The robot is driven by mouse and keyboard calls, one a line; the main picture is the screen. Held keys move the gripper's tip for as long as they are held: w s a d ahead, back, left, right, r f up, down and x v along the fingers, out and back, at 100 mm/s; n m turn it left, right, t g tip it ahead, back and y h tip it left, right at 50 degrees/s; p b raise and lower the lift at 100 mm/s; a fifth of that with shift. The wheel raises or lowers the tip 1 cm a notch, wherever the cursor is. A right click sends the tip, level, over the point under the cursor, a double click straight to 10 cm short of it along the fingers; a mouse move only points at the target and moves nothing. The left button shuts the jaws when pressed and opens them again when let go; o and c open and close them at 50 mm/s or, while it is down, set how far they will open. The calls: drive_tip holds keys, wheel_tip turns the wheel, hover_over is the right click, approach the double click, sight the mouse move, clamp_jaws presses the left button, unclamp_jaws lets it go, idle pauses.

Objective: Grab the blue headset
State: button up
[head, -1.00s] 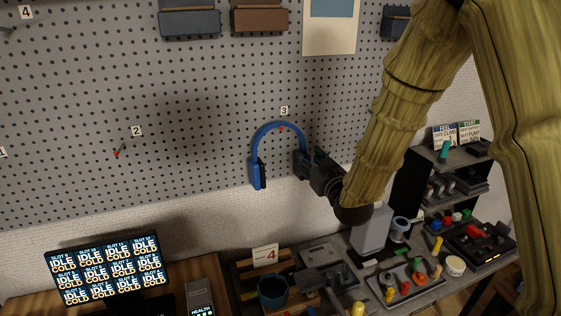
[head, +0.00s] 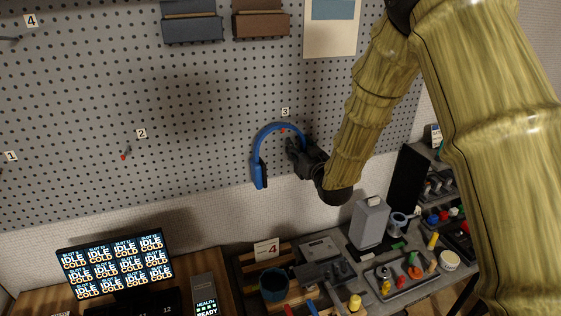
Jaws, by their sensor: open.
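The blue headset (head: 260,163) hangs on the pegboard from the red-tipped peg (head: 283,130) under the label 3. Its band arches over the peg and its left ear cup hangs down; the right end is hidden behind my gripper. My gripper (head: 292,148) is open at the right side of the headset's band, with its fingers pointing left toward the board. I cannot tell whether the fingers touch the band or surround it.
Other pegs, such as the one at label 2 (head: 124,154), are empty. Dark and brown bins (head: 261,20) hang above. Below stand a monitor (head: 117,264), a blue cup (head: 274,285), a grey box (head: 370,222) and a tray of small coloured parts (head: 405,276).

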clamp_jaws()
